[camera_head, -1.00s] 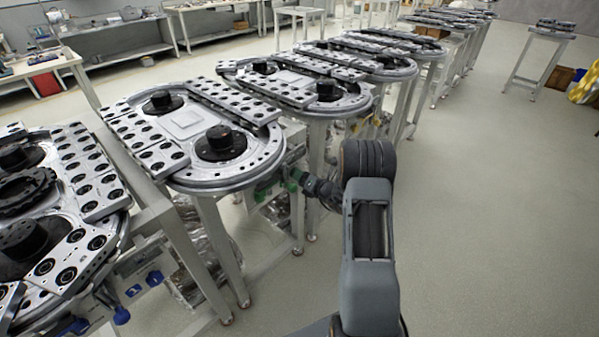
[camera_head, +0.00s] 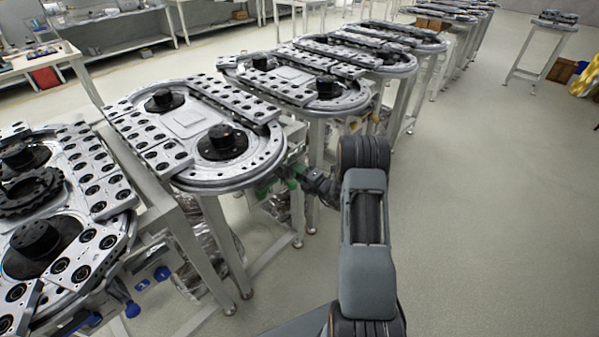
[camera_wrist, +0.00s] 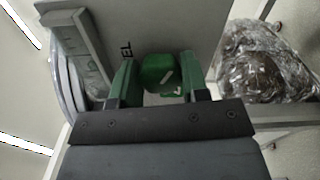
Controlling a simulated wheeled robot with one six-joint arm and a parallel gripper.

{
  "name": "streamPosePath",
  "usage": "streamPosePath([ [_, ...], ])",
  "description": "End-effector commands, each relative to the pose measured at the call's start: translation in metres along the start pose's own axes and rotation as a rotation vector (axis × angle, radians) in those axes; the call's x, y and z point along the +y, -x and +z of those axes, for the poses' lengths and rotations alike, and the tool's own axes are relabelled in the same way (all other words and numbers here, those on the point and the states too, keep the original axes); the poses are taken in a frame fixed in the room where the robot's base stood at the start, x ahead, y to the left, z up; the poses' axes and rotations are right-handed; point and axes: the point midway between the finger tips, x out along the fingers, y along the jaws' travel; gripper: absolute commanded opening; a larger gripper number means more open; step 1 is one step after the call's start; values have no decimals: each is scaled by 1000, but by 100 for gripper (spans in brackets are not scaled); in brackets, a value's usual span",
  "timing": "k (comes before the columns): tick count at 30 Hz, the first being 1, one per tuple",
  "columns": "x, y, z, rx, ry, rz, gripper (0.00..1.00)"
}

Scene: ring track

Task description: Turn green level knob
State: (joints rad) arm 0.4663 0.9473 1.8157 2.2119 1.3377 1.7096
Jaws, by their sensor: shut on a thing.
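The green knob (camera_wrist: 160,73) sits on a light grey panel in the wrist view, with dark lettering ending in "EL" beside it. A pale mark shows on its face. My gripper (camera_wrist: 158,62) has its two green fingers on either side of the knob and is shut on it. In the head view my gripper (camera_head: 276,182) is at the side of the middle ring track (camera_head: 235,185), just under its rim. The knob cannot be made out there, as the fingers and wrist cover that spot.
Another ring track (camera_head: 125,235) stands at the near left, with blue knobs (camera_head: 132,310) below it. More tracks stand in a row behind. Crumpled clear wrap (camera_wrist: 265,62) lies right of the panel. The floor (camera_head: 480,220) on the right is clear.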

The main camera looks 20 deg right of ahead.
Motion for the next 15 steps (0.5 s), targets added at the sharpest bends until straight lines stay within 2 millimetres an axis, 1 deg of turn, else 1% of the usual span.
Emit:
streamPosePath([
  [14,-2,0,-2,4,-16,-4,18],
  [15,-2,0,-2,4,-16,-4,42],
])
